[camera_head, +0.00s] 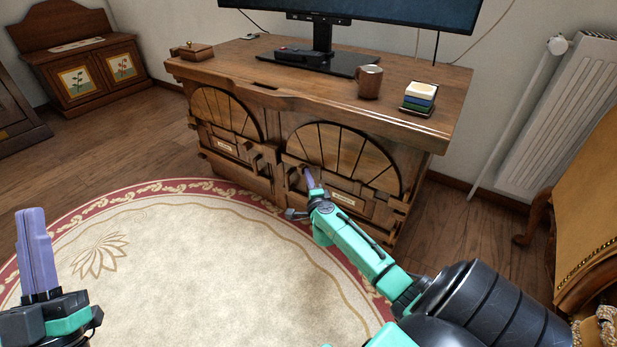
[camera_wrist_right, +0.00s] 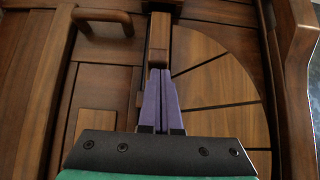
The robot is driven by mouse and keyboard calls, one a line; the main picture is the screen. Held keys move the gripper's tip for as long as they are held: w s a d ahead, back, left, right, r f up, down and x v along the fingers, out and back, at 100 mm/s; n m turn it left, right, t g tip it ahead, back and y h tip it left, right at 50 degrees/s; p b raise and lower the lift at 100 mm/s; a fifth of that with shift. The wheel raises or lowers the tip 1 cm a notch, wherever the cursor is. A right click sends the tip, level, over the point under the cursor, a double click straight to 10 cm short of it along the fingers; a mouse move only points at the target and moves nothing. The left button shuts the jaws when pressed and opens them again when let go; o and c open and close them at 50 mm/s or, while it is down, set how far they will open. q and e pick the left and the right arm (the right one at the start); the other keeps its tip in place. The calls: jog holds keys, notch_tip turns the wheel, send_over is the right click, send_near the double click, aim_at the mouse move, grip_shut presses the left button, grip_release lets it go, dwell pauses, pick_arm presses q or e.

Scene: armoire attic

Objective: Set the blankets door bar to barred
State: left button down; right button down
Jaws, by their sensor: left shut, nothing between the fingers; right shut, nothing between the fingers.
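The wooden cabinet (camera_head: 262,95) has two doors with fan-shaped panels, a left door (camera_head: 226,112) and a right door (camera_head: 338,155). Each carries a small pale label, too small to read, so I cannot tell which is the blankets door. My right gripper (camera_head: 308,174) is shut and empty at the left part of the right door. In the right wrist view its purple fingertips (camera_wrist_right: 161,72) are at the end of a small wooden bar piece (camera_wrist_right: 159,32); I cannot tell if they touch. My left gripper (camera_head: 32,212) is shut and empty, above the rug at lower left.
A monitor (camera_head: 322,42), a mug (camera_head: 369,82), a stack of coasters (camera_head: 419,97) and a small box (camera_head: 192,51) stand on the cabinet. A wooden handle (camera_wrist_right: 103,20) is near my right gripper. A chair (camera_head: 588,200) and radiator (camera_head: 565,110) are at right. The rug (camera_head: 190,270) is clear.

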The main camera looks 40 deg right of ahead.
aim_at(298, 170)
jog(key=w, duration=0.1)
jog(key=w+a, duration=0.1)
jog(key=w, duration=0.1)
jog(key=shift+w, duration=0.1)
pick_arm(q)
jog(key=shift+w+d+f, duration=0.1)
jog(key=shift+f, duration=0.2)
pick_arm(e)
jog(key=shift+w, duration=0.2)
jog(key=shift+r, duration=0.1)
jog(key=shift+a, duration=0.1)
